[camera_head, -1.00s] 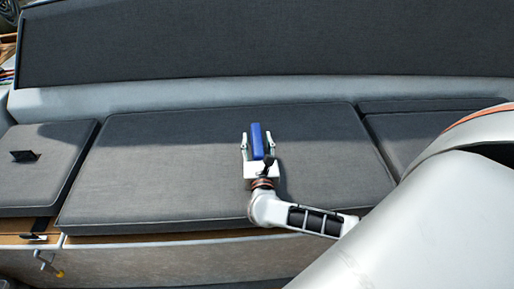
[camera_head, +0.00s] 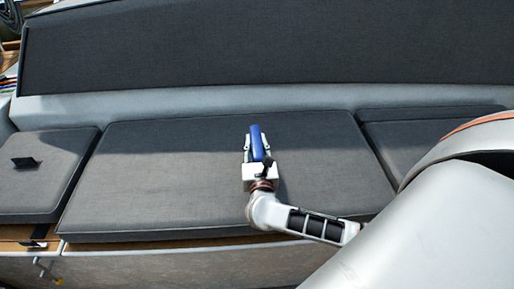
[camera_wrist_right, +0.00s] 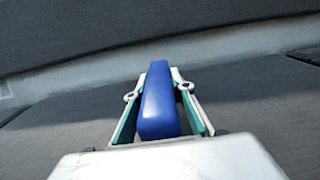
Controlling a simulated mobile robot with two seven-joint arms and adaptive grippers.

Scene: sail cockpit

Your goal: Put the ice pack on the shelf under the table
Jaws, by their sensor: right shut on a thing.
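The blue ice pack (camera_head: 256,143) is between the fingers of my right gripper (camera_head: 256,146), over the middle seat cushion. In the right wrist view the ice pack (camera_wrist_right: 159,100) stands lengthwise between the two fingers of the gripper (camera_wrist_right: 158,100), which are shut on it. Whether it touches the cushion is hard to tell. My left gripper is not in view. The table and its shelf are not in view.
The long grey middle cushion (camera_head: 180,180) is otherwise clear. A small black object (camera_head: 25,162) stands on the left cushion (camera_head: 45,190). A grey backrest (camera_head: 270,50) runs behind the bench. A latch (camera_head: 44,268) shows at lower left.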

